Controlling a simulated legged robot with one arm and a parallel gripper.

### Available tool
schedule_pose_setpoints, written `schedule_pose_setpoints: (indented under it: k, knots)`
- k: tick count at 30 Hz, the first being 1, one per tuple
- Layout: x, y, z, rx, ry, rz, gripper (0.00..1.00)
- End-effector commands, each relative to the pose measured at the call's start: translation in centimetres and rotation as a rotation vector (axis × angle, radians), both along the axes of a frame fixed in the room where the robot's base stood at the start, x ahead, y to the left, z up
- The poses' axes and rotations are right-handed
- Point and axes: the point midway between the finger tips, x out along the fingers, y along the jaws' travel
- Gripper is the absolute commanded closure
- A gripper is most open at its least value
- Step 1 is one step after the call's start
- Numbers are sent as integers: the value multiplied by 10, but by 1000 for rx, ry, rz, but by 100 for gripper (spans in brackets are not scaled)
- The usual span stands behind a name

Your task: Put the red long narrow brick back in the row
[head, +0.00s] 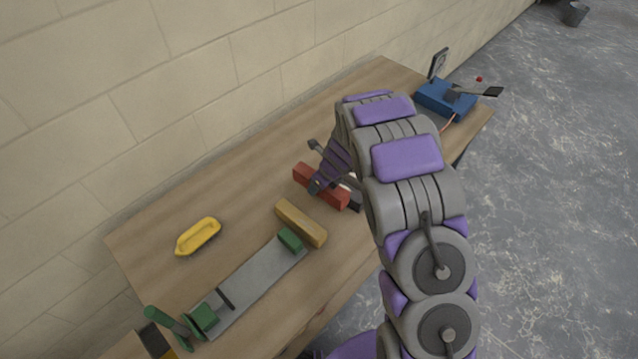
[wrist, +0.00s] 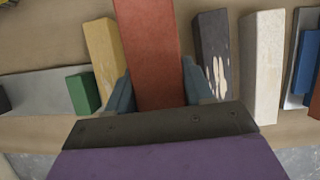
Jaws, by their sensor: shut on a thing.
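The red long narrow brick (head: 321,186) is between the fingers of my gripper (head: 316,167) over the table. In the wrist view the red brick (wrist: 148,50) fills the middle, with one finger of my gripper (wrist: 157,92) on each side, shut on it. A yellow brick (head: 301,223) lies to its left; it also shows in the wrist view (wrist: 105,52). A dark brick with pale marks (wrist: 213,55) and a cream brick (wrist: 262,65) stand to its right. I cannot tell whether the red brick touches the table.
A grey vise-like bar with green blocks (head: 250,285) lies at the table's front left. A yellow tub-shaped thing (head: 198,236) is near the wall. A blue box (head: 446,99) stands at the far end. The wooden table (head: 160,225) is bare near the wall.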

Motion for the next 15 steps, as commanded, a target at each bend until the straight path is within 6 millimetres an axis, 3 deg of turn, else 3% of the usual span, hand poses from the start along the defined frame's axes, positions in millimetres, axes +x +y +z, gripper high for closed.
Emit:
schedule_pose_setpoints:
  k: [15]
  knots:
    - [1,-1,-53,0,-1,0,100]
